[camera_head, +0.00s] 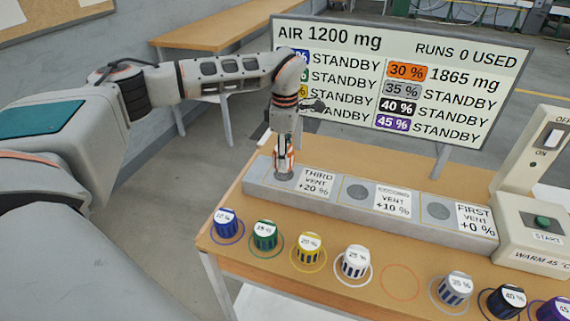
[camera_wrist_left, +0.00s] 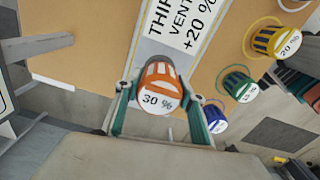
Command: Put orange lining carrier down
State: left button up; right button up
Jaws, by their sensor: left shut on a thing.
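The orange lining carrier (camera_wrist_left: 160,84) has a white top marked 30 % and sits between the two fingers in the left wrist view. In the head view the carrier (camera_head: 288,160) is partly hidden by the fingers. My left gripper (camera_head: 284,163) is shut on it and points down at the third vent (camera_head: 284,174), at the left end of the grey vent bar (camera_head: 335,209). I cannot tell whether the carrier touches the vent. The second vent (camera_head: 357,192) and first vent (camera_head: 438,211) are empty. My right gripper is out of view.
Blue (camera_head: 226,223), green (camera_head: 265,235), yellow (camera_head: 307,248), white (camera_head: 355,262), grey (camera_head: 455,289) and other carriers stand along the front edge. An orange ring (camera_head: 399,283) is empty. The display board (camera_head: 400,85) stands behind; a START box (camera_head: 540,228) is right.

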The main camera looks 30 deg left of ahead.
pick_arm(q)
jog(key=shift+f, duration=1.5)
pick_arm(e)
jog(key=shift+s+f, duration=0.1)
pick_arm(q)
jog(key=shift+f, duration=0.15)
jog(key=o, duration=1.1)
jog(key=shift+o, duration=0.2)
notch_tip(320, 180, up, 12)
jog(key=shift+f, duration=0.25)
jog(key=shift+r+b, duration=0.3)
jog(key=shift+r, duration=0.1)
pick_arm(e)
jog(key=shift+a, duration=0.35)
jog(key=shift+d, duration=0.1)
